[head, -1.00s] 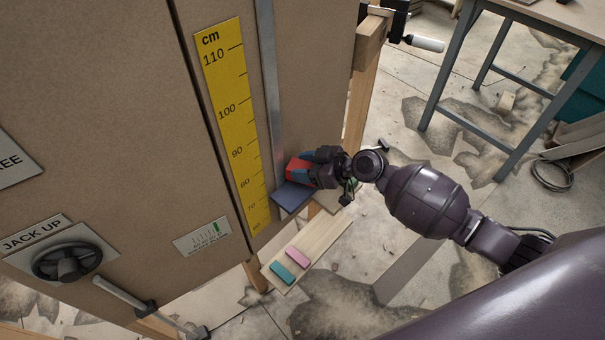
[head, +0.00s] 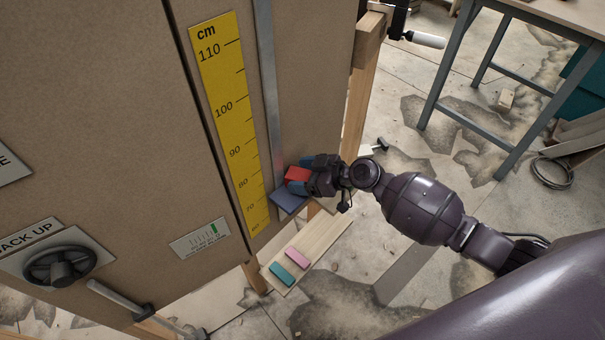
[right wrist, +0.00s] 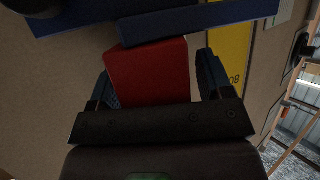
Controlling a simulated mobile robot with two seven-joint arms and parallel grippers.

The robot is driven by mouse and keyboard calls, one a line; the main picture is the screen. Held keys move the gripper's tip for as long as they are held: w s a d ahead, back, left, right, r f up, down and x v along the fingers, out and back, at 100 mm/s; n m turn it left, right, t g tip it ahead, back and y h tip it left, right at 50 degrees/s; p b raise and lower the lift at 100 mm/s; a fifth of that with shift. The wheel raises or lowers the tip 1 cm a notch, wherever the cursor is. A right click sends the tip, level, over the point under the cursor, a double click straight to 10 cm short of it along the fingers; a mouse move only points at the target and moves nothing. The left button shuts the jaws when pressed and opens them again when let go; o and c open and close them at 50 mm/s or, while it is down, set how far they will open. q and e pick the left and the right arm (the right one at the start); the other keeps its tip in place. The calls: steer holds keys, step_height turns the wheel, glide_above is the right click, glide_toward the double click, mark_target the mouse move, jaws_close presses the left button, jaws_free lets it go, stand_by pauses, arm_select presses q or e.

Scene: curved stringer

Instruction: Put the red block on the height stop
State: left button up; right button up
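The red block (head: 295,174) is at the dark blue height stop (head: 288,202) beside the metal rail, and appears to rest on it. In the right wrist view the red block (right wrist: 148,75) meets the edge of the blue stop (right wrist: 200,20). My right gripper (head: 302,174) is open around the block, one blue-padded finger on each side. In the right wrist view a gap shows between the block and the right-hand finger; contact at the left-hand finger is unclear. My left gripper is not in view.
A yellow centimetre scale (head: 232,120) and the metal rail (head: 268,90) run up the brown panel beside the stop. Below, a wooden board (head: 318,240) holds a pink block (head: 297,257) and a teal block (head: 282,275). A handwheel (head: 60,267) is at lower left.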

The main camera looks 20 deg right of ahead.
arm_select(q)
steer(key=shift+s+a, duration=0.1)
arm_select(e)
steer(key=shift+r, duration=0.2)
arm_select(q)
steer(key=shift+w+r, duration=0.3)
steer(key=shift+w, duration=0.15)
arm_select(e)
steer(key=v, duration=1.2)
steer(key=s+a+f+m+t+h, duration=0.15)
steer(key=s+f+m+h, duration=0.3)
steer(key=s+f, duration=0.6)
steer(key=s+d+m+h, duration=0.2)
steer(key=s+m+h, duration=0.2)
steer(key=s, duration=0.8)
steer(key=shift+s+r+h, duration=0.15)
steer(key=shift+r+h, duration=0.15)
steer(key=shift+h, duration=0.65)
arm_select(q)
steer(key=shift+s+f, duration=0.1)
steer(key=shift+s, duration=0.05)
